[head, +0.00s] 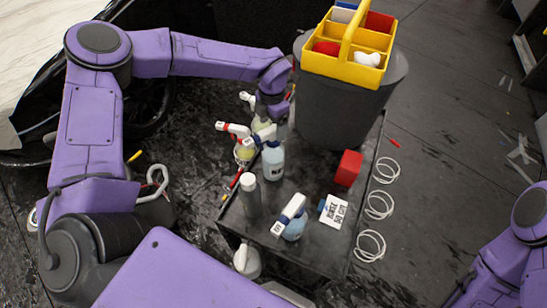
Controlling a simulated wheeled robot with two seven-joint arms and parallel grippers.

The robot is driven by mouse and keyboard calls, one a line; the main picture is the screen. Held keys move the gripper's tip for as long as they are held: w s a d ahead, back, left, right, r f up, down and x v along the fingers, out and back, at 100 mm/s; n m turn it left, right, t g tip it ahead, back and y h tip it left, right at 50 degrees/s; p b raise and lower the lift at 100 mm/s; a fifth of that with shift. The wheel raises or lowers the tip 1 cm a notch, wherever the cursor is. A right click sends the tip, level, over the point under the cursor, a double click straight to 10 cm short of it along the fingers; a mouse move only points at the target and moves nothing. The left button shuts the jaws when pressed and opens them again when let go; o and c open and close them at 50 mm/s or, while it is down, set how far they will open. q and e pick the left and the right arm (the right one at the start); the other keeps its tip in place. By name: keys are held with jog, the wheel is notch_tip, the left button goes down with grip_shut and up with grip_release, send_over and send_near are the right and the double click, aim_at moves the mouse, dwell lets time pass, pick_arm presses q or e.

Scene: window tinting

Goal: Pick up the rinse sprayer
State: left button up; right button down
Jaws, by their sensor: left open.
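A spray bottle with a pale blue body (273,165) and a blue and white trigger head stands upright on the dark cart top. Its label is too small to read surely, so I cannot tell if it is the rinse sprayer. Another blue and white sprayer (291,221) is nearer the front. Sprayers with red and white heads (234,131) stand behind and to the left. My left gripper (272,112) is open, pointing down just above and behind the pale blue bottle; its fingers are partly hidden among the bottle heads. My right gripper is out of view; only its purple arm shows.
The cart top (310,180) also holds a grey cylinder (250,196), a red block (348,168) and a white printed card (333,210). A yellow caddy (349,45) sits on a dark bin (330,105) behind. White cable loops (379,205) lie along the right.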

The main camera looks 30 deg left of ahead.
aim_at(273, 127)
pick_arm(q)
jog(key=f, duration=0.3)
jog(key=shift+w+p, duration=0.3)
jog(key=shift+p, duration=0.05)
jog(key=shift+f, duration=0.3)
jog(key=shift+s, duration=0.1)
grip_shut()
jog(key=shift+r, duration=0.15)
